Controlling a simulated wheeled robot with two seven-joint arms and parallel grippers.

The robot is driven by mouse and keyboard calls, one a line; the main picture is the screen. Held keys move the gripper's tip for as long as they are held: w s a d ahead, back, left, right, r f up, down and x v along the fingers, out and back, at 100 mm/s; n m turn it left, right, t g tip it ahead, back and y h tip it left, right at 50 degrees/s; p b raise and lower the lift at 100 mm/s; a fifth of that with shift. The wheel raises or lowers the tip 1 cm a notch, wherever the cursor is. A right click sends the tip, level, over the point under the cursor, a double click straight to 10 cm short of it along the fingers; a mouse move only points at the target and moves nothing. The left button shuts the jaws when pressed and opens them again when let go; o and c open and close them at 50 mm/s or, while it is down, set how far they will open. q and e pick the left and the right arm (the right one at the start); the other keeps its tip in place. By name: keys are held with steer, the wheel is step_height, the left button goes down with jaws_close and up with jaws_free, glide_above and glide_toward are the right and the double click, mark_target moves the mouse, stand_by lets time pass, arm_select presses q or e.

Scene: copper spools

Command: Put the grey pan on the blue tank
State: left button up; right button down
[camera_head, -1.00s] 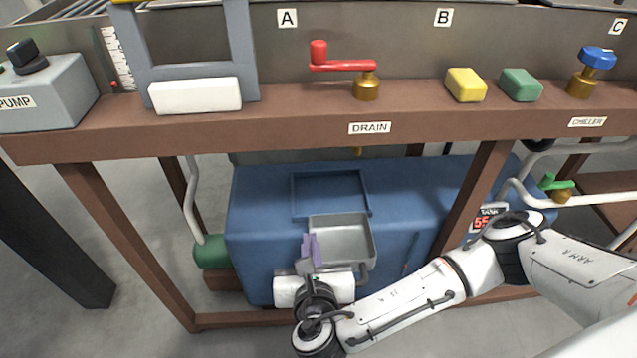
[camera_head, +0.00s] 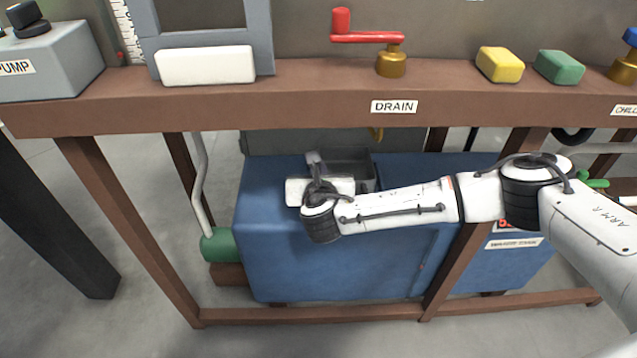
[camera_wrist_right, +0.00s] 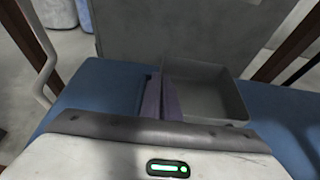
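The grey pan (camera_head: 350,167) is at the blue tank's top, below the bench, partly hidden by my right wrist. In the right wrist view the pan (camera_wrist_right: 205,95) is open and looks empty. The blue tank (camera_head: 330,262) also shows in that view (camera_wrist_right: 100,90). My right gripper (camera_head: 315,160) is at the pan's left side. Its purple fingers (camera_wrist_right: 163,98) are closed over the pan's left wall. I cannot tell whether the pan touches the tank top, and the recess there is hidden. My left gripper is not in view.
The brown bench (camera_head: 300,100) hangs over the tank, with a red-handled drain valve (camera_head: 390,55) and a yellow block (camera_head: 499,64) on it. Brown legs (camera_head: 130,230) stand either side. A green cylinder (camera_head: 220,245) and a pale pipe (camera_head: 200,180) are at the left.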

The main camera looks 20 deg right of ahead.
step_height(320, 180, down, 3)
steer(key=shift+r+b, duration=0.1)
steer(key=shift+b, duration=0.6)
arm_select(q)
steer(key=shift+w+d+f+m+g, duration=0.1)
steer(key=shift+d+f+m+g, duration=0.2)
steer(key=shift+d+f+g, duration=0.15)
arm_select(e)
steer(key=shift+f, duration=0.3)
steer(key=shift+f, duration=0.2)
steer(key=c, duration=2)
jaws_free()
steer(key=shift+r, duration=0.1)
